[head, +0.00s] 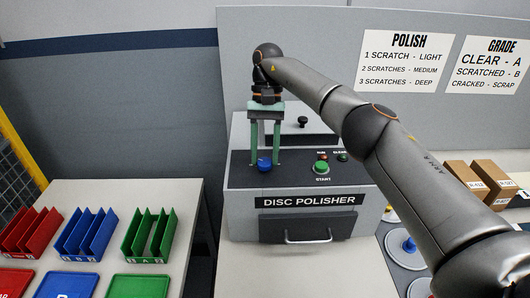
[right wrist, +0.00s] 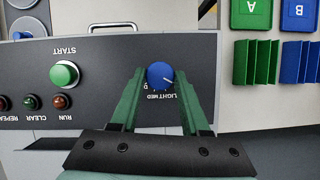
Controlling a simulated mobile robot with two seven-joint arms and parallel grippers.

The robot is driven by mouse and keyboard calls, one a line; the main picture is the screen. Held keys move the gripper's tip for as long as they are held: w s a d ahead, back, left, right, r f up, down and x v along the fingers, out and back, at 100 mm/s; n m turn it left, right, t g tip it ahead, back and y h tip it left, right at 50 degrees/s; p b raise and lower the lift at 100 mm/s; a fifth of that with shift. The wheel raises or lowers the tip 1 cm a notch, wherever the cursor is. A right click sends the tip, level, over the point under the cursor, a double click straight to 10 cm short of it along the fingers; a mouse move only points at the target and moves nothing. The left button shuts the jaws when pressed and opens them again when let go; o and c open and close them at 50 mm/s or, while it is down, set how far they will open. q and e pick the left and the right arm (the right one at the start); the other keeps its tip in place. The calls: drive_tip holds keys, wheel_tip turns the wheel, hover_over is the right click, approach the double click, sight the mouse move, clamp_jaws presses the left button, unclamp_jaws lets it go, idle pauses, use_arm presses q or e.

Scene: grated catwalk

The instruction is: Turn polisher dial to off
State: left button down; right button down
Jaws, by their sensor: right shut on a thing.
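The grey disc polisher (head: 292,221) stands on the bench in the middle of the head view. Its blue dial (head: 264,164) is on the left of the black panel; it also shows in the right wrist view (right wrist: 160,74). My right gripper (head: 265,161) reaches down from above, shut on the dial with one green finger on each side. A pale pointer line on the dial points to the lower right in the wrist view, where the words LIGHT and MED show upside down. Other dial labels are hidden or unreadable. My left gripper is not in view.
A green START button (head: 321,168) and small lamps (head: 322,157) sit right of the dial. A drawer handle (head: 308,237) is below. Red, blue and green bins (head: 88,235) stand on the left table. Brown boxes (head: 482,181) and disc holders (head: 405,247) are right.

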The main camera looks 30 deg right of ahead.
sight(264, 166)
drive_tip(key=shift+c, duration=1.9)
unclamp_jaws()
drive_tip(key=shift+r, duration=0.55)
wheel_tip(264, 166, up, 3)
drive_tip(key=shift+s+f, duration=0.15)
drive_tip(key=shift+f, duration=0.05)
drive_tip(key=s+a+r+b, duration=0.1)
drive_tip(key=s+a+r, duration=0.5)
drive_tip(key=s+r, duration=0.3)
drive_tip(key=s, duration=0.3)
drive_tip(key=shift+s+r+b, duration=0.2)
drive_tip(key=shift+b, duration=0.2)
